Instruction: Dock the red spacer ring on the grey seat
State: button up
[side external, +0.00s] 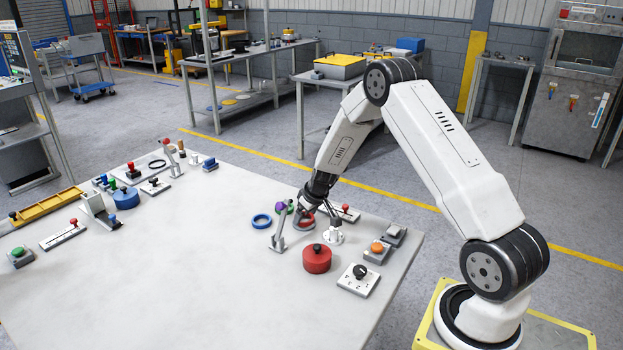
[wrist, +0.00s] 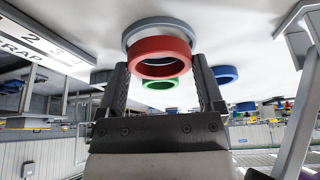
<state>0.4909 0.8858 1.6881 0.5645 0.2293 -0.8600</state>
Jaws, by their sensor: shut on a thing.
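The red spacer ring (wrist: 160,48) is between the fingertips of my gripper (wrist: 160,80), which is shut on it, in the wrist view. The grey seat (wrist: 160,23) is a round disc on the white table, directly behind the ring in that view. The ring overlaps the seat and looks close to it and nearly lined up. I cannot tell whether they touch. In the side external view the red ring (side external: 307,222) is small and partly hidden by my gripper (side external: 310,213), low over the table.
A blue ring (side external: 262,221) lies left of my gripper. A grey lever stand (side external: 278,238), a white pedestal (side external: 333,236) and a red round canister (side external: 317,261) stand close by. A green ring (wrist: 158,85) shows beyond the red one. The table's front left is clear.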

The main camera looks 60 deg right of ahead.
jog(key=shift+f, duration=0.45)
dwell(0.5)
jog(key=shift+r, duration=0.85)
jog(key=shift+f, duration=0.85)
dwell(4.4)
jog(key=o, duration=0.9)
jog(key=shift+o, duration=0.2)
jog(key=shift+r, duration=0.15)
